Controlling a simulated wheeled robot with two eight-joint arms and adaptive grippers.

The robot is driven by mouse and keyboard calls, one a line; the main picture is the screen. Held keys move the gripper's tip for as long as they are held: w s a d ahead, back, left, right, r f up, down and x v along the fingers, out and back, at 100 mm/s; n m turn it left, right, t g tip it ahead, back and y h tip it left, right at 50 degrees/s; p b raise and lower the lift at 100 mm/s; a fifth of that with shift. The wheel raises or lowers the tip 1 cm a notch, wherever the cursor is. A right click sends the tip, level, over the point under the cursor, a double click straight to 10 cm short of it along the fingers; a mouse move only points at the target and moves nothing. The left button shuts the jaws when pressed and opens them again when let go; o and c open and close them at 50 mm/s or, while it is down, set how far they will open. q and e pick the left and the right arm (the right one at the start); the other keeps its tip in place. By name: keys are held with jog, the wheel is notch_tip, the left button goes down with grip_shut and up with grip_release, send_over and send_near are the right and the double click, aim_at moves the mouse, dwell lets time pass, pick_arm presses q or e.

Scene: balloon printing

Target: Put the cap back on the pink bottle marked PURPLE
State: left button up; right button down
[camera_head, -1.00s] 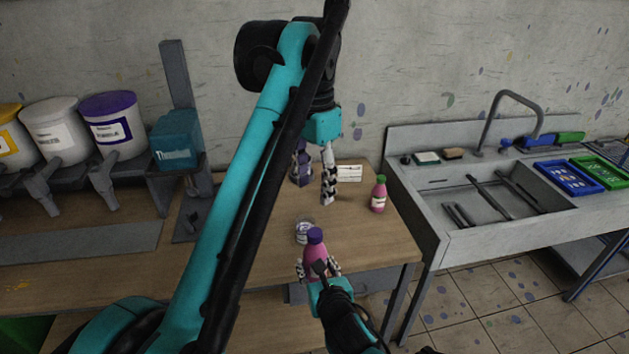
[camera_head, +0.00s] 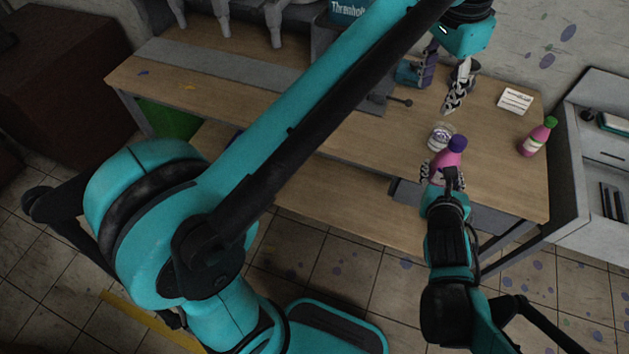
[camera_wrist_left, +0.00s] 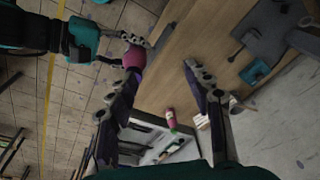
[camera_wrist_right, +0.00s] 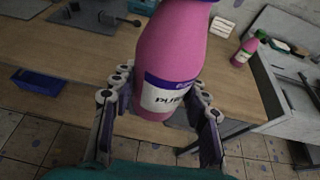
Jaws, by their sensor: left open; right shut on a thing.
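The pink bottle (camera_head: 447,159) has a purple cap-like top (camera_head: 457,143) in the head view. The right wrist view shows its label reading "PUR..." (camera_wrist_right: 166,96); its top is cut off there. My right gripper (camera_head: 441,174) is shut around its lower body and holds it tilted near the table's front edge. In the left wrist view the bottle (camera_wrist_left: 135,57) is at the upper left, beyond one finger. My left gripper (camera_head: 443,82) is open and empty, behind the bottle and above the table. It also shows in the left wrist view (camera_wrist_left: 166,72).
A pink bottle with a green cap (camera_head: 535,141) stands at the right edge, near a white card (camera_head: 515,100). The sink unit (camera_head: 590,150) adjoins at right.

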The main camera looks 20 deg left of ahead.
pick_arm(q)
jog(key=s+a+f+n+t, duration=0.2)
jog(key=s+a+f+n, duration=0.2)
jog(key=s+a+f, duration=0.3)
jog(key=s+a+f+n+t, duration=0.3)
jog(key=s+a+f, duration=0.4)
jog(key=a+f, duration=0.4)
notch_tip(320, 180, down, 6)
jog(key=shift+r+n+t+y, duration=0.1)
jog(key=shift+n+t+y, duration=0.25)
jog(key=shift+n, duration=0.45)
pick_arm(e)
jog(key=shift+w, duration=0.1)
